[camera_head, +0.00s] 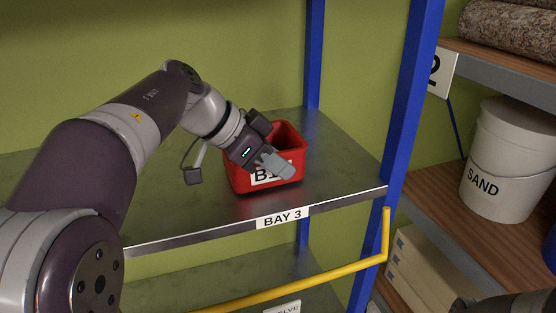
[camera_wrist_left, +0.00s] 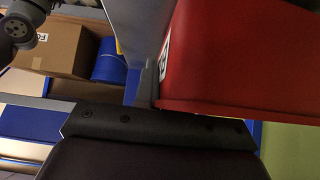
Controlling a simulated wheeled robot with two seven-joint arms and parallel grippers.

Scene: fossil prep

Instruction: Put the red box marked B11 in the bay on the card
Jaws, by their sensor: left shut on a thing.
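The red box (camera_head: 292,138) is at the BAY 3 shelf (camera_head: 345,170), near its front right part. Its white label reads "B1" and the rest is hidden behind my fingers. My left gripper (camera_head: 275,164) is shut on the box's near wall. I cannot tell whether the box rests on the shelf or hangs just above it. In the left wrist view the red box (camera_wrist_left: 245,55) fills the upper right, with a gripper finger against its edge. The card is not readable in these views. My right gripper is not in view.
A blue post (camera_head: 405,100) stands right of the box. A yellow rail (camera_head: 300,290) runs below the shelf front. A white SAND bucket (camera_head: 508,150) stands on the right rack. The shelf left of the box is bare. A cardboard box (camera_wrist_left: 65,50) shows in the wrist view.

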